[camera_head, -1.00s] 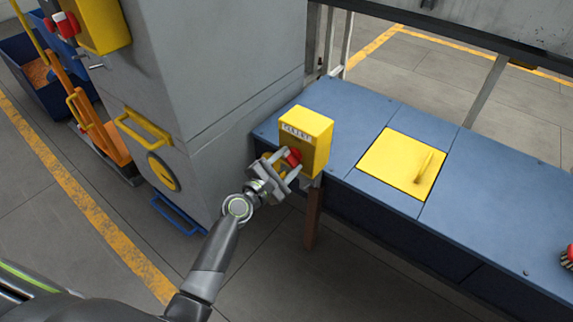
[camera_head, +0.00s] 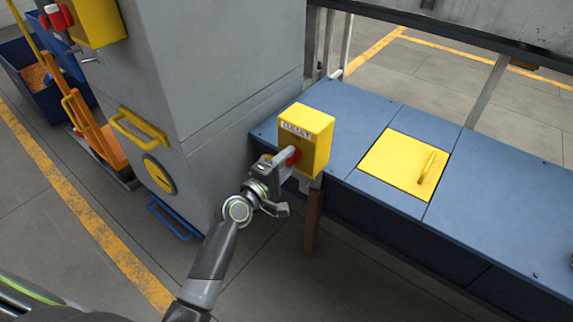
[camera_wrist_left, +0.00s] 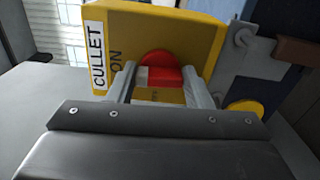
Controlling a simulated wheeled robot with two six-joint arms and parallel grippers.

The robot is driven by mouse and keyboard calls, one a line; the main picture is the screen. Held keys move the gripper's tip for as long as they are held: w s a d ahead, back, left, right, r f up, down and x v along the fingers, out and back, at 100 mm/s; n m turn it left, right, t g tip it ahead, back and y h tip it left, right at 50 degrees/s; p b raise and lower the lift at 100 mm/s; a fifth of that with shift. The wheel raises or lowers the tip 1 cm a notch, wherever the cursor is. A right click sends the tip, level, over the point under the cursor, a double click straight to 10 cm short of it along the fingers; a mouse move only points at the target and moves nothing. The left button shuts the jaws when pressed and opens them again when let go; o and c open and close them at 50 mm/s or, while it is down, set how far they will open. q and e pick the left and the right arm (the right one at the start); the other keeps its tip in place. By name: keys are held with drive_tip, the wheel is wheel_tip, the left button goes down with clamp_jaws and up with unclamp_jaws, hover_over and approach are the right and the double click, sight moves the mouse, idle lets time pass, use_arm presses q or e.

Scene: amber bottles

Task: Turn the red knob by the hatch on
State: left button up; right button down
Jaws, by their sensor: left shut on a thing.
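The red knob (camera_head: 293,156) sits on the front of a yellow box labelled "CULLET" (camera_head: 312,140), on the left end of the blue bench. In the wrist view the red knob (camera_wrist_left: 163,68) lies between the fingers of my left gripper (camera_wrist_left: 163,88), and "ON" shows on the box. My left gripper (camera_head: 289,172) is shut on the knob, its jaws turned, and partly hides it. The yellow hatch (camera_head: 400,160) with its handle lies flat in the bench top, right of the box. My right gripper is out of view.
A grey cabinet (camera_head: 215,70) stands close to the left of my gripper, with another yellow box (camera_head: 98,22) and a yellow handle (camera_head: 140,127) on it. The blue bench top (camera_head: 490,215) is mostly clear. Open floor lies in front.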

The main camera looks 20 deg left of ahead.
use_arm(q)
drive_tip(key=shift+f+m, duration=0.1)
drive_tip(key=shift+m, duration=0.2)
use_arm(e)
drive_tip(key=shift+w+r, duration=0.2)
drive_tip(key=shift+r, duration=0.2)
use_arm(q)
drive_tip(key=o, duration=1)
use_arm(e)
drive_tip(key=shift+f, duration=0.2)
use_arm(q)
drive_tip(key=v, duration=1.7)
drive_tip(key=shift+s+b, duration=0.2)
drive_tip(key=shift+b, duration=0.2)
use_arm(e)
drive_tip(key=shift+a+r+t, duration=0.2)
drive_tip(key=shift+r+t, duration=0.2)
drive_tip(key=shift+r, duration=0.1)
